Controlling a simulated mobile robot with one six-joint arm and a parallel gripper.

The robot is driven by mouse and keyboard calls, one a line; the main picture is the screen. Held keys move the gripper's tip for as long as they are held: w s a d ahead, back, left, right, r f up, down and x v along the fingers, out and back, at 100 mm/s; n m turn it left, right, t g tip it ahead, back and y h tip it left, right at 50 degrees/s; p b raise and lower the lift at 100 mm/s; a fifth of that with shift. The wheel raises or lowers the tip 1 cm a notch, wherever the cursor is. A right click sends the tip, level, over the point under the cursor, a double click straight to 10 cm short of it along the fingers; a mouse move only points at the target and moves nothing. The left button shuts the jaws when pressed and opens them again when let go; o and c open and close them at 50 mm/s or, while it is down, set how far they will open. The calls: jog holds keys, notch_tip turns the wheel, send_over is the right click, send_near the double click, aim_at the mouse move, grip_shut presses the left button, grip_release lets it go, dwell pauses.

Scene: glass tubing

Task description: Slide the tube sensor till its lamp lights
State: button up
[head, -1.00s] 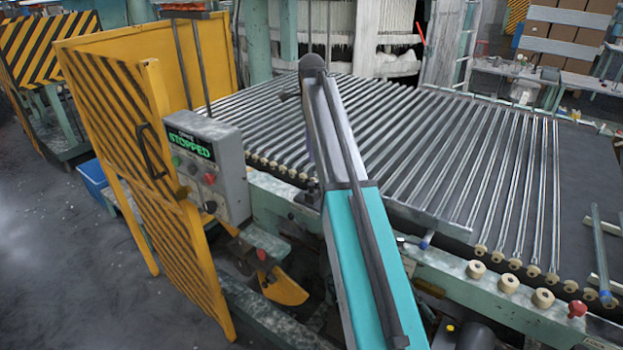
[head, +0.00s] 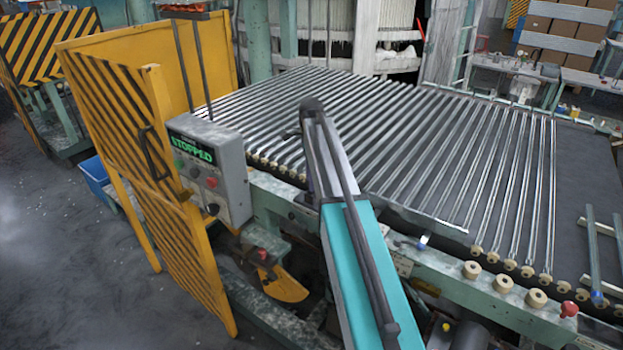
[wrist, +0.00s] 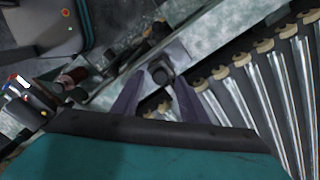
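In the wrist view my gripper (wrist: 158,84) has its two purple-grey fingers spread apart. A grey block with a dark round knob (wrist: 160,73) shows between and just beyond the fingertips, at the machine's edge rail; it may be the tube sensor. I cannot tell whether the fingers touch it. No lit lamp can be made out on it. In the head view my arm hides most of the gripper and this block.
Glass tubes (head: 455,165) lie in parallel on the roller bed, with tan rollers (head: 535,298) along the near rail (head: 465,285). A control box (head: 212,170) reading STOPPED stands left of my arm, beside a yellow striped guard (head: 150,190). A red knob (head: 569,309) sits at right.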

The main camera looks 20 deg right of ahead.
jog(key=shift+f, duration=0.6)
grip_shut()
jog(key=shift+w+a, duration=0.15)
jog(key=shift+w, duration=0.15)
grip_release()
jog(key=shift+r, duration=0.2)
